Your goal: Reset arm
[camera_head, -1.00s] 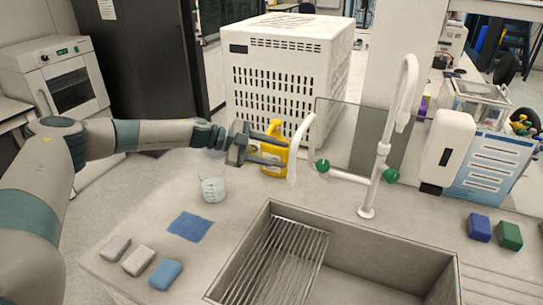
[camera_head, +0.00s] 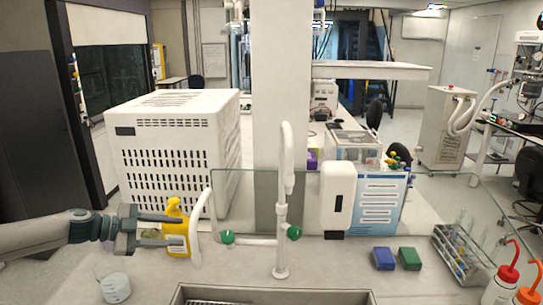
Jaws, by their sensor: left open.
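My left arm comes in from the left, and its gripper (camera_head: 168,231) is open. Its two fingers point right at a yellow bottle with a white label (camera_head: 177,243), which stands on the counter beside the sink tap. The fingers overlap the bottle in the picture; I cannot tell whether they touch it. My right gripper is not in view.
The white tap (camera_head: 281,220) with green knobs rises behind the sink (camera_head: 270,291). A glass beaker (camera_head: 115,288) stands below my left gripper. Blue (camera_head: 383,258) and green (camera_head: 410,258) blocks, a test-tube rack (camera_head: 460,255) and a wash bottle (camera_head: 500,284) are at right.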

